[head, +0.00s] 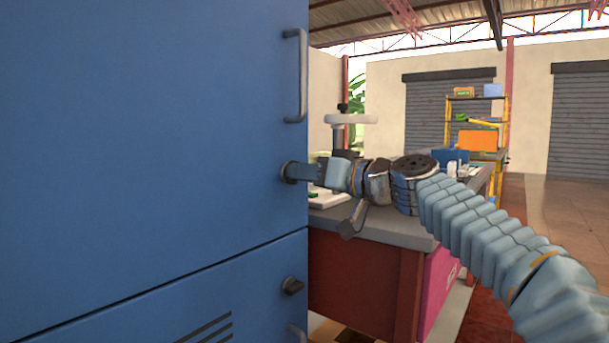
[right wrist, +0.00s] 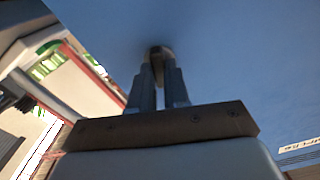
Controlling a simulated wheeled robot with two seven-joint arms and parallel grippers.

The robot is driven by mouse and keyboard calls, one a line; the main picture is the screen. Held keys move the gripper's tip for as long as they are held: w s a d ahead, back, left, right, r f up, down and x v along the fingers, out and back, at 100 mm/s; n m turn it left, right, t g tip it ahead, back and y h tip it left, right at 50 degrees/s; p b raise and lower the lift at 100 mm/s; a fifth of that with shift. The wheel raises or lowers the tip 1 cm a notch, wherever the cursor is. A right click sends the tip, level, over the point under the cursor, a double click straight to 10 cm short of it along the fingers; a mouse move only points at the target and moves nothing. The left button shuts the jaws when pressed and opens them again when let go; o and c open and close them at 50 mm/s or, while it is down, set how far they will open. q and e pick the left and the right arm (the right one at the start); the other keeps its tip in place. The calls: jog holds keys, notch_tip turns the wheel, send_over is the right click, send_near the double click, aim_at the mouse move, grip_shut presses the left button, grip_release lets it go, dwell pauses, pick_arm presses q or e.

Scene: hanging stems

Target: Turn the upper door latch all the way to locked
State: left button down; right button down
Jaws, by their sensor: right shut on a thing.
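The upper door latch (head: 286,173) is a small dark knob on a round base near the right edge of the upper blue door (head: 150,120). My right gripper (head: 297,172) reaches it from the right and is shut on it. In the right wrist view the two fingers of my right gripper (right wrist: 159,82) are close together, with the dark latch (right wrist: 158,52) between their tips against the blue door. The fingers cover most of the latch, so I cannot tell its turn angle. My left gripper is not in view.
A grey bar handle (head: 302,75) stands out above the latch. A lower door (head: 250,285) has its own dark latch (head: 292,286). Behind my right arm is a workbench (head: 400,232) with a press-like machine (head: 345,120). Open floor (head: 560,220) lies at the far right.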

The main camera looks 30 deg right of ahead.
jog(key=shift+d+m+p, duration=0.1)
jog(key=shift+m+p, duration=1.2)
jog(key=shift+m, duration=5.8)
jog(key=shift+f+m, duration=0.1)
jog(key=shift+m, duration=0.2)
jog(key=c, duration=1.1)
grip_release()
